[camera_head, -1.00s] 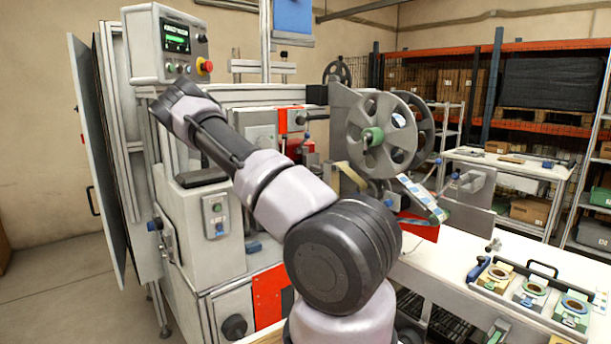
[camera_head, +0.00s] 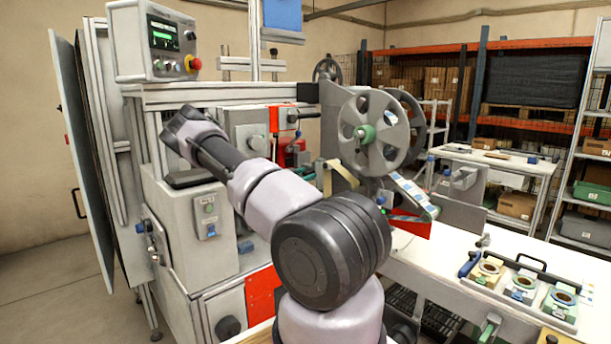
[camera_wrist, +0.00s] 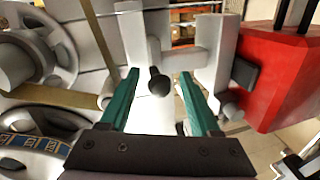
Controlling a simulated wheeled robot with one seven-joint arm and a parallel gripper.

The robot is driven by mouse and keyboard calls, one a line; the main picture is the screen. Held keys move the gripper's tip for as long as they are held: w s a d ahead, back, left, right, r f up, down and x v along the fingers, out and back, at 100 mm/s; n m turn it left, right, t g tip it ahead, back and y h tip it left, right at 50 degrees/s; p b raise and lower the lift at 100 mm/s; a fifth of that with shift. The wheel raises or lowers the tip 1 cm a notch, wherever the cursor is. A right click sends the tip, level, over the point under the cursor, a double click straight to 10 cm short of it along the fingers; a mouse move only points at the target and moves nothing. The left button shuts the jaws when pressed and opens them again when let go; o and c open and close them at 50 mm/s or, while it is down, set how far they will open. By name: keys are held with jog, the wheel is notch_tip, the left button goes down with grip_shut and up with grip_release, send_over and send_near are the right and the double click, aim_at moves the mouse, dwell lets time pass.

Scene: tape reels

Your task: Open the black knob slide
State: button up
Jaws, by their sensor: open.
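A black round knob (camera_wrist: 159,83) shows near the middle of the wrist view, in front of a light grey metal bracket (camera_wrist: 186,60). My gripper (camera_wrist: 160,73) has two teal fingers, spread apart. The knob appears between the fingers, with clear space on both sides. I cannot tell how far it lies in depth from the fingertips. In the head view my arm hides the gripper, and I cannot make out this knob there.
A red box (camera_wrist: 283,75) with a black part on its side stands close right of the fingers. Grey spoked reels (camera_wrist: 40,45) and a tan tape strip lie to the left. In the head view, a control panel (camera_head: 160,42) and white bench (camera_head: 440,275) flank my arm.

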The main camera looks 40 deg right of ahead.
grip_shut()
dwell(1.4)
